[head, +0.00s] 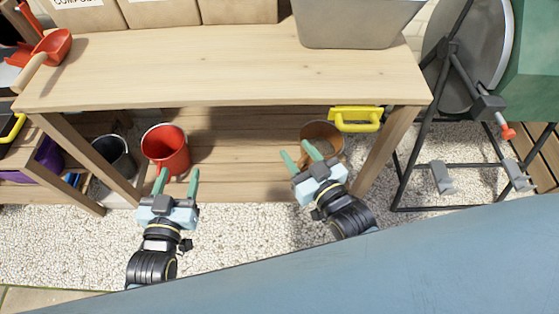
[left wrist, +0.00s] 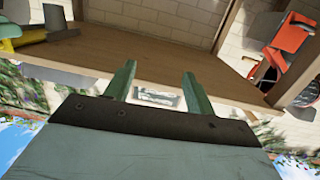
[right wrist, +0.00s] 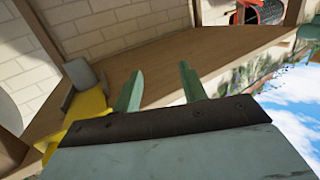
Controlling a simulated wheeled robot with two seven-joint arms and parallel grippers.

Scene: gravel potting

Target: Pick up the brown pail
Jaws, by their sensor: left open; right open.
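The brown pail (head: 324,128) stands on the lower shelf of the wooden bench in the head view, near its right leg. Its open rim faces up, and its near side is partly hidden by my right gripper. My right gripper (head: 297,149) is open and empty, with its fingers pointing at the pail's near left side. I cannot tell whether they touch it. My left gripper (head: 179,172) is open and empty, just in front of the red bucket (head: 166,148). I cannot make out the brown pail in either wrist view.
The bench top (head: 220,75) overhangs the lower shelf (head: 235,140). A dark bucket (head: 114,156) stands left of the red one. The shelf between the red bucket and pail is clear.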

